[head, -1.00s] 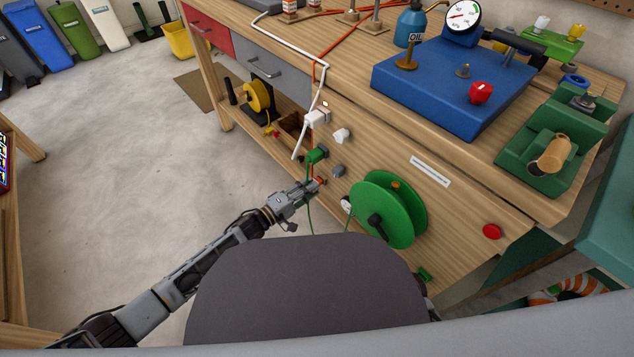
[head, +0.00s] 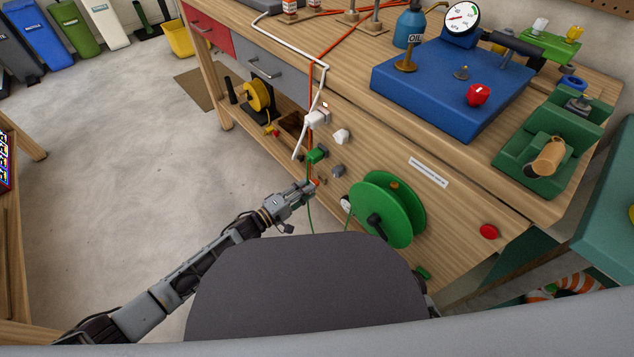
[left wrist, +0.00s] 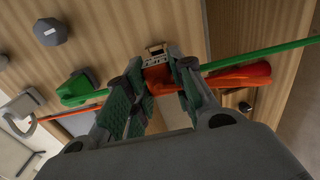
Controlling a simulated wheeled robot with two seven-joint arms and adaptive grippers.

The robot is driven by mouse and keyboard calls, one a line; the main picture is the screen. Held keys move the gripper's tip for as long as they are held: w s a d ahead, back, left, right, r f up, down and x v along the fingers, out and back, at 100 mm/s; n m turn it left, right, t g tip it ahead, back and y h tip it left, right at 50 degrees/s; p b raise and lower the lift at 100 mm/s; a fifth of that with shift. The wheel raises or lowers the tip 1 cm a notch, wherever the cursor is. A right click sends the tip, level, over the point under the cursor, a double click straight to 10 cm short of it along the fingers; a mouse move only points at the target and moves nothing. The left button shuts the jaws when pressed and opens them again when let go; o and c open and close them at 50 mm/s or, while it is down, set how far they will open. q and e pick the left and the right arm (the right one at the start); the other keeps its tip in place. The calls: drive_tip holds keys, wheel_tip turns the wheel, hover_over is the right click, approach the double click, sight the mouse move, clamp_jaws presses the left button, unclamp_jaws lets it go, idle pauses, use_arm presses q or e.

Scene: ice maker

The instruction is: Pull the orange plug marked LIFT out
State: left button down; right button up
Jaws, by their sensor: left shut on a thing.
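The orange plug (head: 315,183) is at the front panel of the wooden bench, below the green plug (head: 317,154). In the left wrist view the orange plug (left wrist: 157,78) sits between the two finger pads of my left gripper (left wrist: 150,95), which is shut on it. A small pale metal-like piece (left wrist: 155,52) shows just beyond the plug; I cannot tell whether the two still touch. In the head view my left gripper (head: 308,188) is close to the panel, and a small gap seems to show ahead of the plug. No LIFT marking is readable. My right gripper is not in view.
A green cable reel (head: 385,210) stands out from the panel right of my gripper. A white plug (head: 316,118) and grey knobs (head: 338,171) are nearby. The green cable (left wrist: 260,52) and an orange cable (left wrist: 75,113) pass near the fingers.

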use_arm(q)
drive_tip(key=shift+a, duration=0.1)
drive_tip(key=shift+p+v, duration=1.4)
drive_tip(key=shift+v, duration=0.5)
